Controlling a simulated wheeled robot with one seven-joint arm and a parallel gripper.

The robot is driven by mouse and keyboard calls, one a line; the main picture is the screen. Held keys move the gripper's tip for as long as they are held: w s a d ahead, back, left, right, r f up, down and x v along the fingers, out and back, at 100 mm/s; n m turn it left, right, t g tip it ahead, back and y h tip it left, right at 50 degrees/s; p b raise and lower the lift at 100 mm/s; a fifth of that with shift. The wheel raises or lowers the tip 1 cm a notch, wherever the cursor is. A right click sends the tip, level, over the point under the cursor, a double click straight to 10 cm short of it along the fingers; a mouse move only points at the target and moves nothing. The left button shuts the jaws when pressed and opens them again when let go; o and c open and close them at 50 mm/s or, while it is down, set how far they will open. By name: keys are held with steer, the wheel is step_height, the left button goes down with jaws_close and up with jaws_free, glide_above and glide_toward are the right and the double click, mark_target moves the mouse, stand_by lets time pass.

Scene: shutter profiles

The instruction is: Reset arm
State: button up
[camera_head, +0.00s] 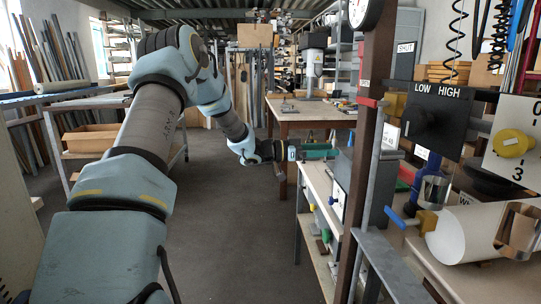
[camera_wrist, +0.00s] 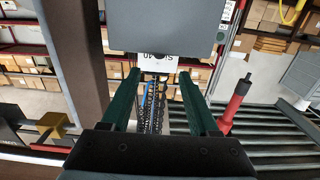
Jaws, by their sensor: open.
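A plain grey box face (camera_wrist: 165,25) with a small white label (camera_wrist: 158,62) lies beyond the fingertips. I cannot tell whether the fingers touch it.
A brown post (camera_head: 370,130) stands right of my gripper. Further right are a LOW/HIGH panel (camera_head: 436,122), a yellow knob (camera_head: 511,143) and a white cylinder (camera_head: 480,230). In the wrist view a red handle (camera_wrist: 236,105) stands beside the right finger. The floor (camera_head: 230,235) is clear.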

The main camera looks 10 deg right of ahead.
steer(key=w+a+f+n+t+y, duration=0.2)
steer(key=w+a+n+t+y, duration=0.45)
steer(key=a+t, duration=0.25)
steer(key=s+a+f+n+t+y, duration=0.1)
steer(key=a+f+n+t+y, duration=0.25)
steer(key=a, duration=0.85)
steer(key=s+a+f+n+g+y, duration=0.1)
steer(key=s+a+n+g+y, duration=0.35)
steer(key=a, duration=0.55)
steer(key=s+a+f+n+g+y, duration=0.1)
steer(key=s+a, duration=0.3)
steer(key=s, duration=0.6)
steer(key=s+a+f+n+g+y, duration=0.2)
steer(key=s+a+g, duration=0.1)
steer(key=s, duration=0.8)
steer(key=shift+s+a+n, duration=0.25)
steer(key=shift+a+n, duration=0.1)
steer(key=shift+a, duration=0.5)
steer(key=shift+f, duration=0.1)
steer(key=shift+c, duration=0.2)
